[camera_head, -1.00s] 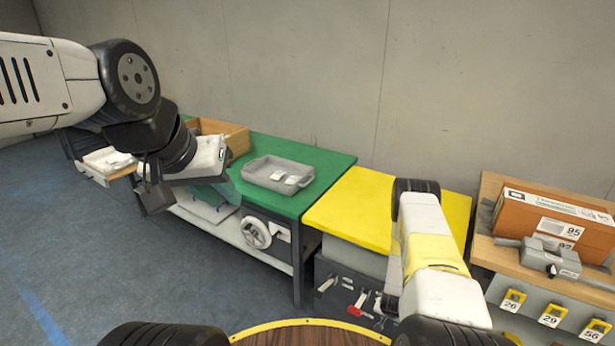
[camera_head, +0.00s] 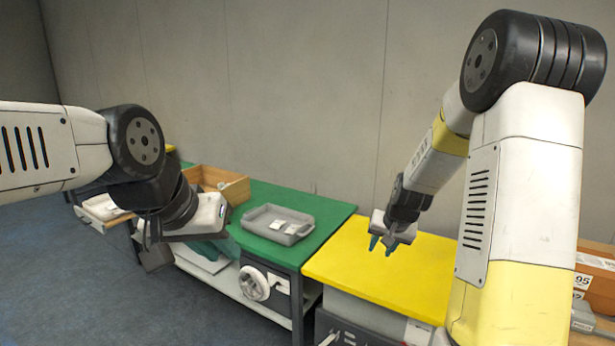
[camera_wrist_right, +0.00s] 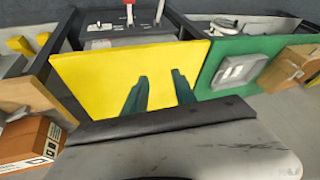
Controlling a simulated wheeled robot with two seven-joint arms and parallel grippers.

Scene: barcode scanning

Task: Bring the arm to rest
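My right gripper (camera_head: 381,245) hangs above the yellow tabletop (camera_head: 425,275) with its two teal fingers pointing down. The fingers stand apart with nothing between them; they also show in the right wrist view (camera_wrist_right: 160,92) over the yellow top. My left arm comes in from the left.
A grey tray (camera_head: 277,224) with small white items sits on the green table. A wooden box (camera_head: 235,190) stands behind my left wrist. A cardboard box (camera_head: 592,277) is at the right, partly hidden by my right arm. The yellow top is mostly clear.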

